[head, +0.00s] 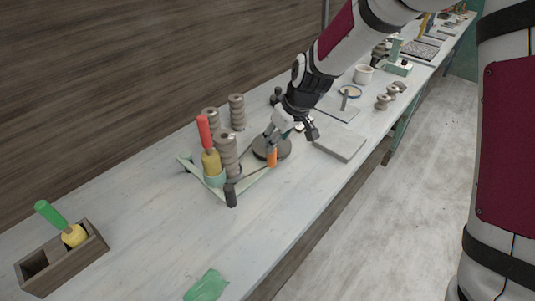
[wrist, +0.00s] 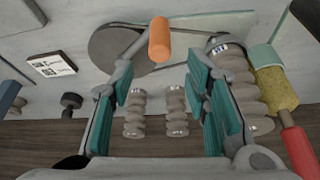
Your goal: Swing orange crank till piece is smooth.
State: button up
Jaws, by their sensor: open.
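The orange crank handle (head: 272,158) stands on a grey round wheel (head: 285,150), at the front edge of the wheel. In the wrist view the orange handle (wrist: 160,40) lies just beyond the fingertips, between their lines. My gripper (wrist: 160,72) is open, its teal pads apart with nothing visibly held; in the head view it (head: 270,138) is over the wheel. The ridged clay piece (head: 228,155) stands left of the wheel. A yellow sponge (head: 212,163) with a red handle sits against it. In the wrist view the piece (wrist: 238,85) still shows ridges.
More ridged clay columns (head: 236,112) stand behind. A dark upright peg (head: 230,195) is in front of the piece. A wooden box (head: 62,258) with a green-handled sponge is at left, a green cloth (head: 207,286) at the front edge. A grey slab (head: 340,142) lies right of my gripper.

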jog(key=x, duration=1)
jog(key=shift+f+p, duration=0.15)
jog(key=shift+p, duration=0.15)
jog(key=shift+c, duration=0.3)
grip_shut()
